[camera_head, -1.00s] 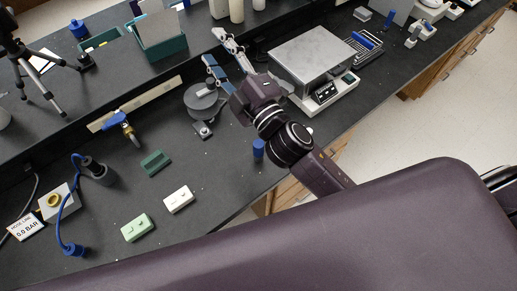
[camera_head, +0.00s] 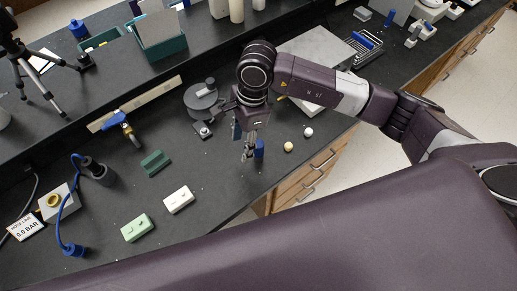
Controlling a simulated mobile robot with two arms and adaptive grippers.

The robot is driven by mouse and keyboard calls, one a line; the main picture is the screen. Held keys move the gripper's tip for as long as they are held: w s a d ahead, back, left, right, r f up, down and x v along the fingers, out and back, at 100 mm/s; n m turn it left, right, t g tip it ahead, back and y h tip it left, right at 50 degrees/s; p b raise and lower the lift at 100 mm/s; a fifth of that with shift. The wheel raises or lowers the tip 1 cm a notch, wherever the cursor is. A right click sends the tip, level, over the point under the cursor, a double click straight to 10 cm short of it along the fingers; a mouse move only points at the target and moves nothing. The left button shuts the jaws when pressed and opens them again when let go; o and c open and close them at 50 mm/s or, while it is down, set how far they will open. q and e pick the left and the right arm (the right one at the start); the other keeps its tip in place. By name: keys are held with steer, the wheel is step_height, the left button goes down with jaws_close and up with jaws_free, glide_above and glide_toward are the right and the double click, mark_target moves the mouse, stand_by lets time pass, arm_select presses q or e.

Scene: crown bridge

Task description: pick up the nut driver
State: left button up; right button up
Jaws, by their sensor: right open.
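A small blue upright cylinder (camera_head: 259,149), which looks like the nut driver's handle, stands near the front edge of the black bench. Its lower part is hard to make out. My right gripper (camera_head: 245,147) points down just to the left of the blue handle, with its fingers apart and nothing between them. I cannot tell whether a finger touches the handle. My left gripper is not in view.
A grey round device (camera_head: 202,103) stands left of my right gripper. A hotplate (camera_head: 318,48) is partly behind my right arm. Two small balls, one tan (camera_head: 288,147) and one white (camera_head: 308,132), lie to the right. White (camera_head: 179,199) and green (camera_head: 137,228) blocks lie front left.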

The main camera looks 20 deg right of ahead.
mark_target(258, 143)
steer(key=d, duration=0.1)
steer(key=w+d+h, duration=0.1)
steer(key=d, duration=0.1)
steer(key=d+h, duration=0.1)
steer(key=shift+w+d, duration=0.25)
steer(key=shift+d, duration=0.15)
steer(key=shift+d+f, duration=0.2)
steer(key=shift+f, duration=0.05)
step_height(258, 143, down, 6)
steer(key=p, duration=0.3)
steer(key=shift+s+a+f, duration=0.15)
steer(key=shift+f, duration=0.4)
jaws_close()
steer(key=shift+r, duration=0.1)
